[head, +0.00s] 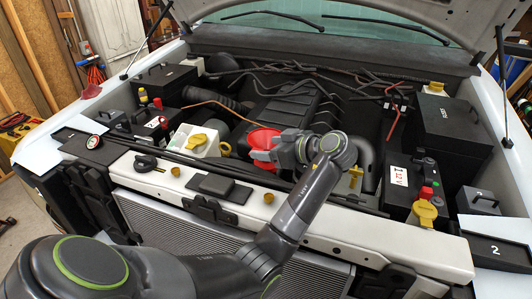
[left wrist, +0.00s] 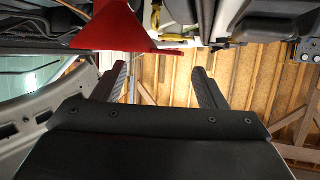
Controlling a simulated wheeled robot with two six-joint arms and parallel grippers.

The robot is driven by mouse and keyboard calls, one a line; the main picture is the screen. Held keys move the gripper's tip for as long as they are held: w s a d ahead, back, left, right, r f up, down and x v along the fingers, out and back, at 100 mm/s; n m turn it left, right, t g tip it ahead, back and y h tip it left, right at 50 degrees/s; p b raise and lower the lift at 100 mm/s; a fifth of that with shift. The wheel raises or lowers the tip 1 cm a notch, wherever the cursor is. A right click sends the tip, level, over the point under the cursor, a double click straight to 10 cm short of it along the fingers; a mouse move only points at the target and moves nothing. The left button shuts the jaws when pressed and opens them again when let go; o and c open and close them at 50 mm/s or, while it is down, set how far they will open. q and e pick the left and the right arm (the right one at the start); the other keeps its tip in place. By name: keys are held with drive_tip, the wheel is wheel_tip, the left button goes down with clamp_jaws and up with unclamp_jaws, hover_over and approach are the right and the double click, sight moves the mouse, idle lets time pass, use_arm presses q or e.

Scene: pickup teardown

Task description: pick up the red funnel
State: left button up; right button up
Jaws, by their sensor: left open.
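The red funnel (head: 264,137) is in the middle of the open engine bay, just behind the front crossmember. My left gripper (head: 266,154) is right beside it, on its near right side, and hides part of it in the head view. In the left wrist view the red funnel (left wrist: 115,28) shows at the upper left, beyond the fingertips. The left gripper (left wrist: 160,68) is open there, with nothing between its two fingers. I cannot tell whether a finger touches the funnel. My right gripper is not in view.
A white reservoir with a yellow cap (head: 197,141) stands left of the funnel. The engine cover (head: 290,108) lies behind it. A 12V battery (head: 398,180) is at the right. The front crossmember (head: 225,200) runs under my left arm. The raised hood (head: 400,12) hangs above.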

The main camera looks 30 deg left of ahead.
sight(253, 149)
use_arm(q)
drive_tip(key=shift+s+a+f, duration=0.1)
drive_tip(key=shift+a, duration=0.15)
drive_tip(key=x, duration=0.4)
drive_tip(key=shift+s+a+f, duration=0.1)
drive_tip(key=shift+s+f, duration=0.15)
drive_tip(key=shift+a+f, duration=0.1)
drive_tip(key=shift+a, duration=0.15)
drive_tip(key=shift+d, duration=0.1)
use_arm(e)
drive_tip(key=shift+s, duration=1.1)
use_arm(q)
drive_tip(key=shift+d, duration=0.1)
drive_tip(key=c, duration=1.3)
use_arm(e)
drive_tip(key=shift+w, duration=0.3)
